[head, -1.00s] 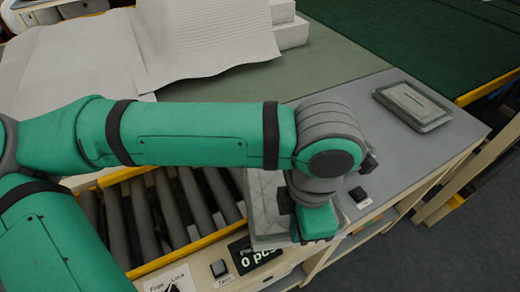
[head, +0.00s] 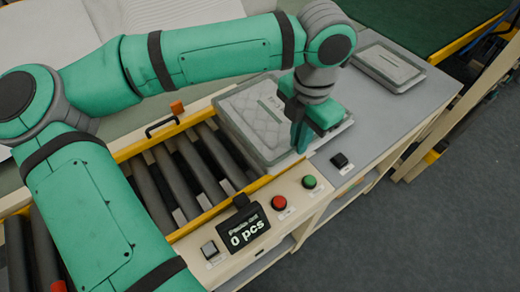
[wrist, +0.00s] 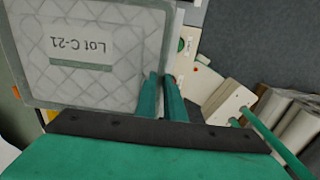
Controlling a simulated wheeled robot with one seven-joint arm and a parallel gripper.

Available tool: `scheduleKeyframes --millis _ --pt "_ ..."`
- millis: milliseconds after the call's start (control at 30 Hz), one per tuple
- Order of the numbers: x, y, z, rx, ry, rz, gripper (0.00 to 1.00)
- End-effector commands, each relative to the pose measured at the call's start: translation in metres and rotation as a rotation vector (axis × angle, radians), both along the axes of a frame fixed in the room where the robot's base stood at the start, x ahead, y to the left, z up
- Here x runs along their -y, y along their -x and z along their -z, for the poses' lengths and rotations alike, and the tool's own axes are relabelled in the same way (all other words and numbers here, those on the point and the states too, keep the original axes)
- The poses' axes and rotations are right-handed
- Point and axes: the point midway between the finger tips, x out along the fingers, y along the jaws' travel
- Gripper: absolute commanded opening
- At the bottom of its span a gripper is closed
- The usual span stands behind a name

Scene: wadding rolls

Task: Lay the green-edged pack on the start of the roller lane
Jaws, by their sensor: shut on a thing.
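The pack (head: 252,112) is a flat, pale, quilted block in clear wrap. In the wrist view, the pack (wrist: 100,83) carries a white label reading "Lot C-21" upside down, with a green strip beside it. My gripper (head: 301,138) is shut on the pack's near right edge; in the wrist view, its fingers (wrist: 162,98) close at the pack's side. The roller lane (head: 170,185) has dark rollers between yellow rails. The pack is at the lane's right end, beside the rollers. I cannot tell whether it touches the surface below.
A control panel in front holds a display (head: 243,228) reading "0 pcs", a red button (head: 279,203) and a green button (head: 309,182). An orange-knobbed post (head: 177,108) stands by the far rail.

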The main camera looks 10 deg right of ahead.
Motion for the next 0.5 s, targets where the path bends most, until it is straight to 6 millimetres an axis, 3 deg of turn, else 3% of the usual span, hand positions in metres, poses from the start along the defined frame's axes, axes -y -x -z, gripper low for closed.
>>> scheduleKeyframes --millis 167,300,500 --pt "-0.032 -0.023 0.017 -0.002 0.001 -0.006 0.00" --pt "-0.047 -0.034 0.043 -0.004 0.002 -0.004 0.00" --pt "-0.060 -0.044 0.063 -0.001 0.000 0.000 0.00"
